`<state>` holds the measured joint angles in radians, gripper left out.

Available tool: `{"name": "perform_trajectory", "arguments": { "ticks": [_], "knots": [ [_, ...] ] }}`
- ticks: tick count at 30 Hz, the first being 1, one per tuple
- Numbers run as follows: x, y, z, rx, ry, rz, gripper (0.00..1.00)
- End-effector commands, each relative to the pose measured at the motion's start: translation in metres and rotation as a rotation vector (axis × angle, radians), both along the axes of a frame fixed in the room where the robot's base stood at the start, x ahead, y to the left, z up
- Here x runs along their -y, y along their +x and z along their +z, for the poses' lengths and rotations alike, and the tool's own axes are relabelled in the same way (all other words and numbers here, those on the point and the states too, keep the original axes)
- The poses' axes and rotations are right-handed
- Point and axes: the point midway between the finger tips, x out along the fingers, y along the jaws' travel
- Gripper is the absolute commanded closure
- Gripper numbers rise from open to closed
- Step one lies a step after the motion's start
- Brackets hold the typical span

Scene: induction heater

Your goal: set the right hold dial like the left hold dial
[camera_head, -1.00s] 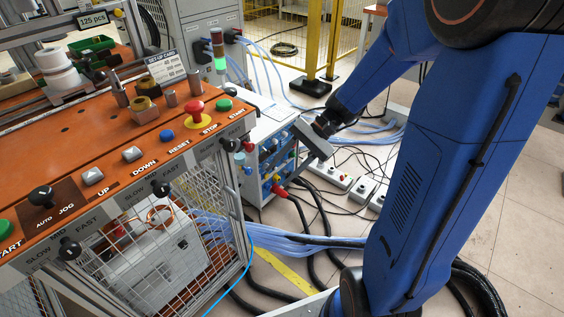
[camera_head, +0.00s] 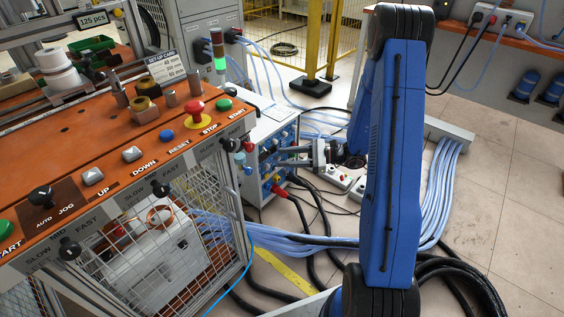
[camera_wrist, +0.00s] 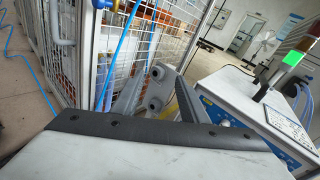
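The heater's blue front panel (camera_head: 268,160) stands below and right of the orange bench and carries several small knobs and sockets. It is also at the right in the wrist view (camera_wrist: 222,116). Its dials are too small to read, and I cannot tell which are the left and right hold dials.
The orange bench (camera_head: 70,150) has several buttons and black selector knobs on its front edge. A wire cage (camera_head: 165,235) is below it. A red plug (camera_head: 279,191) with dark cables is low on the heater. Power strips (camera_head: 340,180) and blue hoses lie on the floor.

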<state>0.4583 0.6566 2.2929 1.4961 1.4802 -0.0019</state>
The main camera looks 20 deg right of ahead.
Motion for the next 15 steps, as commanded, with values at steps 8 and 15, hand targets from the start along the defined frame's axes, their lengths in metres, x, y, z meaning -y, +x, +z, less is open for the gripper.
{"name": "perform_trajectory", "arguments": {
  "ticks": [8, 15],
  "knots": [
    [0.053, 0.033, -0.072, -0.093, 0.145, -0.233, 0.6],
    [0.101, 0.047, -0.142, -0.163, 0.247, -0.441, 0.6]
  ]
}}
